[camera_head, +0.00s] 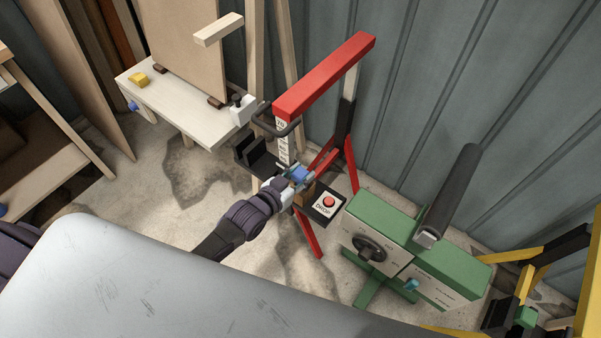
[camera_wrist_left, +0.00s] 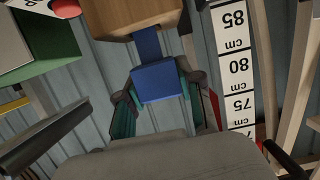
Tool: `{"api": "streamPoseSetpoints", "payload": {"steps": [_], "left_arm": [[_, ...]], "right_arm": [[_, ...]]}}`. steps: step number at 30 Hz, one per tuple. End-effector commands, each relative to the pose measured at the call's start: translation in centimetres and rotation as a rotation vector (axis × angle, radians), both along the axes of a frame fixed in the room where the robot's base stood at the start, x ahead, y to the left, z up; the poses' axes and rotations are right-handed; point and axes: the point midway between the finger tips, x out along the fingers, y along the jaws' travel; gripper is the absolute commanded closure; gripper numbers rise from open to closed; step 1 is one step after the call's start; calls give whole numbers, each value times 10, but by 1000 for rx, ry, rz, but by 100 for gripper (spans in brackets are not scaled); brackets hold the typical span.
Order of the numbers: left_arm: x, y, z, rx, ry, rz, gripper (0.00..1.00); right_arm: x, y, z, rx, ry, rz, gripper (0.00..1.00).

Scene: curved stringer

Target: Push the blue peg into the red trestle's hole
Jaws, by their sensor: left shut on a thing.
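The red trestle (camera_head: 325,76) stands against the back wall, with a scale strip on its post and a dark shelf low down. My left gripper (camera_head: 297,179) is at the trestle's post, shut on the blue peg (camera_head: 300,174). In the left wrist view the blue peg (camera_wrist_left: 158,82) sits between the green fingers of my left gripper (camera_wrist_left: 158,98). Its narrower end points at a wooden block (camera_wrist_left: 130,16) and overlaps it in the picture. I cannot tell how far the peg is in, and the hole is hidden. My right gripper is out of view.
A red button on a white plate (camera_head: 328,203) is right of my gripper. A green trestle (camera_head: 372,240) with a knob and dark roller stands further right, a yellow frame (camera_head: 587,300) beyond it. A pale workbench (camera_head: 190,115) stands at the left. A grey surface fills the foreground.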

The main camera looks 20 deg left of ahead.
Motion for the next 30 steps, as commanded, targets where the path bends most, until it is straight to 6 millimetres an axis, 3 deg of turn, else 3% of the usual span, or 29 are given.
{"api": "streamPoseSetpoints", "payload": {"steps": [29,30], "left_arm": [[0,0,-25,0,-1,0,99],[0,0,-24,0,-1,0,57]], "right_arm": [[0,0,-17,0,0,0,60],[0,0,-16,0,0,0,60]]}}
